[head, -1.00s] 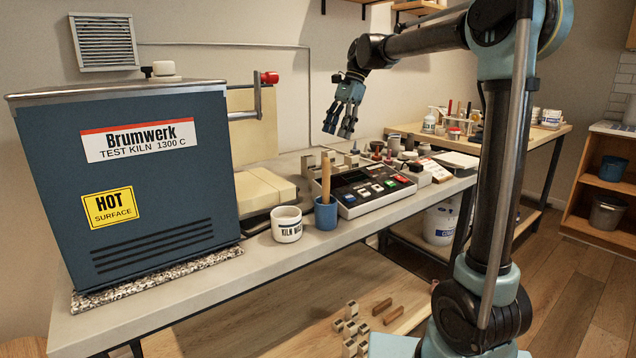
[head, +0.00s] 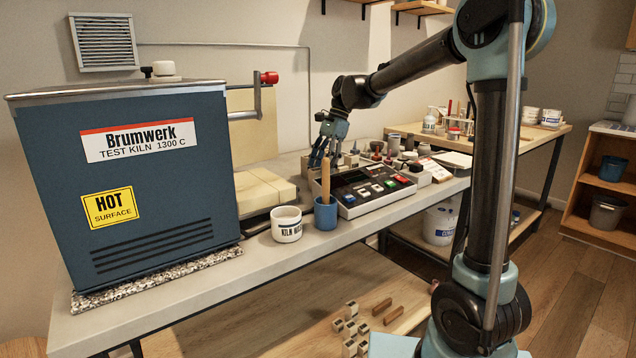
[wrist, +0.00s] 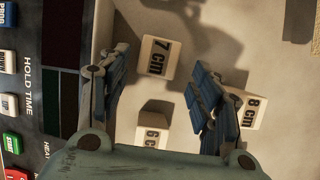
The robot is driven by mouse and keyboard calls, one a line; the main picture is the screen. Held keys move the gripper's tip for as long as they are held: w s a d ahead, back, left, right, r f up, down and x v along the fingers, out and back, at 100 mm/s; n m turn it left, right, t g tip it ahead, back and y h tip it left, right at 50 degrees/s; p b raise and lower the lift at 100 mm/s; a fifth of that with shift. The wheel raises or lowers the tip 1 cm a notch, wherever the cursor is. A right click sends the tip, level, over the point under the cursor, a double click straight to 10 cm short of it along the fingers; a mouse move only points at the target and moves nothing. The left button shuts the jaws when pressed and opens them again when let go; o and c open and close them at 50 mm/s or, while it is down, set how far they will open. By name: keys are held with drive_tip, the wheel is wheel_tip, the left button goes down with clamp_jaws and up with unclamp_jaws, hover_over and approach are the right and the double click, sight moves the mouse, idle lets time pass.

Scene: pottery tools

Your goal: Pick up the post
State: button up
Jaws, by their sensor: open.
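Cream square posts with printed labels stand on the bench behind the kiln controller. In the wrist view the 7 cm post (wrist: 157,56) shows ahead of and between my fingertips. The 6 cm post (wrist: 152,130) is below it, partly hidden by my gripper's body. The 8 cm post (wrist: 249,111) is at the right, partly behind the right finger. My gripper (wrist: 152,82) is open with nothing held between its fingers. In the head view my gripper (head: 322,161) points down over the back of the bench, and the posts there are largely hidden.
The controller (head: 372,188) lies just in front of the posts. A blue cup (head: 326,215) with an upright wooden handle and a white mug (head: 287,226) stand nearby. The kiln (head: 125,180) fills the left. Several more small blocks (head: 350,328) lie on the lower shelf.

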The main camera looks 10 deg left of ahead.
drive_tip(key=shift+s+x, duration=0.1)
drive_tip(key=shift+x, duration=1.2)
drive_tip(key=shift+s+x, duration=0.15)
drive_tip(key=shift+x, duration=1.2)
drive_tip(key=shift+r, duration=0.1)
drive_tip(key=c, duration=1.3)
